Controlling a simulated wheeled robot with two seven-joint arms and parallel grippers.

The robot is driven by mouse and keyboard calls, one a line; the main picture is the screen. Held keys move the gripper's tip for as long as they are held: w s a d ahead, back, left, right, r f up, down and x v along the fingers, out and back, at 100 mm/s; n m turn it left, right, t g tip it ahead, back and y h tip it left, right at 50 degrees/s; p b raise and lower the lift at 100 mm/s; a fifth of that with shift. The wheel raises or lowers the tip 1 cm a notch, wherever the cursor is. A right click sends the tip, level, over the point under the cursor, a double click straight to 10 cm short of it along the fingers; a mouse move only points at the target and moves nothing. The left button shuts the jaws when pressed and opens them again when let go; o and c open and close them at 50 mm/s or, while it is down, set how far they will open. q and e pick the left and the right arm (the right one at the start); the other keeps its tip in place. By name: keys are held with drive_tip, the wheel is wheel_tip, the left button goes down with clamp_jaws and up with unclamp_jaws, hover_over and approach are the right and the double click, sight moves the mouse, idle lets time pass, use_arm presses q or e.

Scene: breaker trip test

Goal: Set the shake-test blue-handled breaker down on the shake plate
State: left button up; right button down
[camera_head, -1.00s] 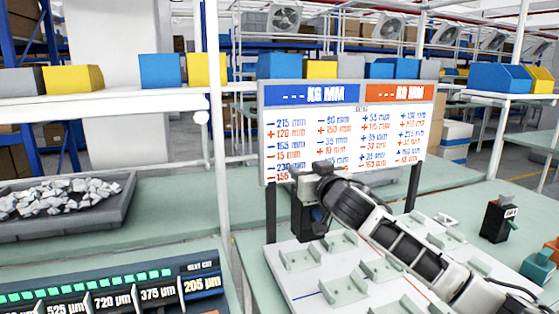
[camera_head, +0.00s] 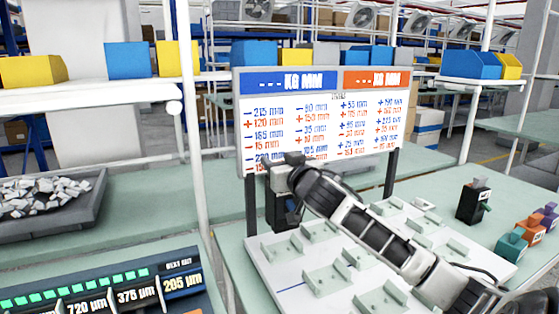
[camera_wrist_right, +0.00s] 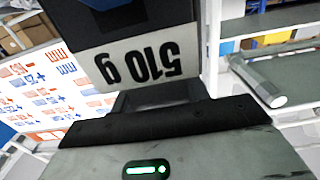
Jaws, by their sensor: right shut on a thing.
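The blue-handled breaker (camera_head: 283,208) is a black block with a small blue part, upright at the plate's back left corner. My right gripper (camera_head: 280,178) is shut on its top. In the right wrist view the breaker (camera_wrist_right: 140,62) shows a white label reading "510 g", upside down, beyond my gripper (camera_wrist_right: 158,112). The white shake plate (camera_head: 292,284) carries several pale green holders. The breaker's lower end overlaps the plate's back edge in the head view; I cannot tell whether it touches. My left gripper is out of view.
A board of numbers (camera_head: 325,120) on dark posts stands close behind the breaker. Another black breaker (camera_head: 473,202) and teal (camera_head: 511,243), orange (camera_head: 530,228) and purple (camera_head: 548,214) pieces stand right of the plate. A display panel (camera_head: 110,290) and a stone tray (camera_head: 50,222) are at left.

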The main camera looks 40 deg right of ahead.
sight(282, 195)
wheel_tip(282, 195, down, 3)
drive_tip(key=shift+r+b, duration=0.15)
drive_tip(key=shift+b, duration=0.75)
use_arm(q)
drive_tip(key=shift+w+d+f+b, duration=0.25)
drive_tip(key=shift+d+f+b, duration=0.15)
drive_tip(key=shift+b, duration=0.15)
use_arm(e)
drive_tip(key=shift+f, duration=0.85)
use_arm(q)
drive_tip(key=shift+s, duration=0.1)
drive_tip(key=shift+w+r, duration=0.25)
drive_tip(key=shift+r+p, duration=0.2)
drive_tip(key=shift+p, duration=0.25)
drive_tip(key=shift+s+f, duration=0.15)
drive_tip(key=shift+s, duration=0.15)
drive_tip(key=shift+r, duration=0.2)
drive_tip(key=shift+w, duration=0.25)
use_arm(e)
drive_tip(key=shift+f, duration=0.15)
